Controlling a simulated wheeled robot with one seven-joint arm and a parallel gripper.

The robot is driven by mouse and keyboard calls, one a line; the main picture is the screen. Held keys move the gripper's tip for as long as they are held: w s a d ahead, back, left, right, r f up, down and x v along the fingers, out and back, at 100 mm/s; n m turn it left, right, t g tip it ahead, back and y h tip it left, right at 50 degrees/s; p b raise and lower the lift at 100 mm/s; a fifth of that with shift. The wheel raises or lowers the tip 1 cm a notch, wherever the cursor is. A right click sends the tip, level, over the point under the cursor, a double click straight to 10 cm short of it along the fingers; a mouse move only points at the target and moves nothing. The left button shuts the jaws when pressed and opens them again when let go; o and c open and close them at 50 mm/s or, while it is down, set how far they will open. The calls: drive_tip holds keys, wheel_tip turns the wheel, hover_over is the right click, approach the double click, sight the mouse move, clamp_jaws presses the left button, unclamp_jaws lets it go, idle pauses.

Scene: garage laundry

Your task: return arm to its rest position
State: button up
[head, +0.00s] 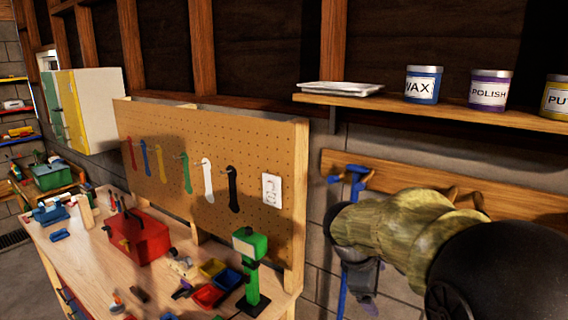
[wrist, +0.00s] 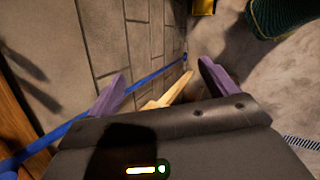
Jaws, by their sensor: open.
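My gripper (wrist: 162,84) shows in the wrist view with its two purple fingers spread apart. Nothing is held between them; a pale yellow wooden piece (wrist: 168,92) shows in the gap, beyond the fingers. In the head view my arm reaches in from the right in front of the wall, below the shelf, with its end hanging downward. My gripper (head: 362,283) is partly hidden there by my own arm and its fingertips are hard to make out.
A blue pole (head: 342,292) hangs from a wooden wall rail (head: 510,203) close to my arm. A shelf (head: 455,108) with cans runs above. The workbench (head: 85,258) at left holds a red toolbox (head: 138,238) and a green tool (head: 250,275). The wrist view shows block wall and floor.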

drive_tip(key=s+a+f+m+y, duration=0.1)
drive_tip(key=s+f+m+y, duration=0.1)
drive_tip(key=s+f+m, duration=0.4)
drive_tip(key=s+a+f+m+y+b, duration=0.1)
drive_tip(key=s+a+f+m+y, duration=0.1)
drive_tip(key=s+f+m, duration=0.4)
wheel_tip(320, 180, down, 3)
drive_tip(key=shift+s+a+r+m+y+b, duration=0.2)
drive_tip(key=shift+s+a+m+y+b, duration=0.15)
drive_tip(key=shift+m+y, duration=0.2)
drive_tip(key=shift+d, duration=0.1)
